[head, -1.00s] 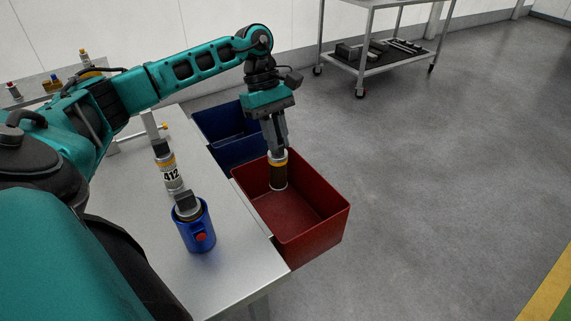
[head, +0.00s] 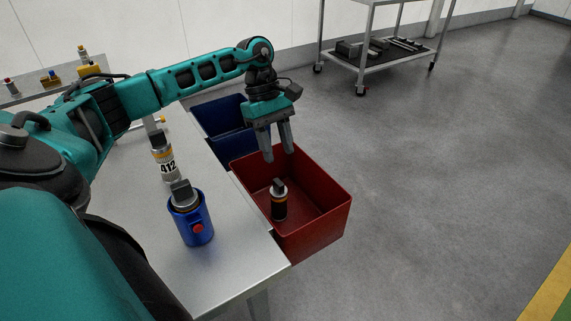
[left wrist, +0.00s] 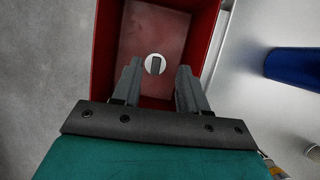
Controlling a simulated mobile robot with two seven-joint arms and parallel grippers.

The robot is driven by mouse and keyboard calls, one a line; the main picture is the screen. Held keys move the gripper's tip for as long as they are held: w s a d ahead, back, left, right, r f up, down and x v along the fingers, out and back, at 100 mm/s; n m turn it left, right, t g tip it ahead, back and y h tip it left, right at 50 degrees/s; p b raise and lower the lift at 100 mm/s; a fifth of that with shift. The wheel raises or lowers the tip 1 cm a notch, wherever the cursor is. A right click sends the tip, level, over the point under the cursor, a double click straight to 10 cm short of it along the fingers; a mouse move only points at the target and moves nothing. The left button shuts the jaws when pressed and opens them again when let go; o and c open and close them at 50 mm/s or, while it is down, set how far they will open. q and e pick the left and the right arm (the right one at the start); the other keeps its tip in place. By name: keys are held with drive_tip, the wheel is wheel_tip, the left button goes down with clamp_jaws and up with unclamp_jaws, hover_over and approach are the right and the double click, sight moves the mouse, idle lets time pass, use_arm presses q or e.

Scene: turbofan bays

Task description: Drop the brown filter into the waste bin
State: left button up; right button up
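The brown filter (head: 279,201), dark with a pale and orange collar and a grey top, is inside the red bin (head: 325,222), looking about upright. In the left wrist view its round pale top (left wrist: 155,64) shows between and beyond my fingertips, apart from them. My left gripper (head: 277,158) is open and empty above the bin, with its fingers pointing down; it also shows in the left wrist view (left wrist: 158,68). Whether the filter rests on the bin floor is hard to tell. My right gripper is not in view.
A blue bin (head: 222,120) stands behind the red one. A cart (head: 385,62) stands at the back. The floor on the right is clear.

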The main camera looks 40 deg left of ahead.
use_arm(q)
drive_tip(key=v, duration=1.3)
idle(0.4)
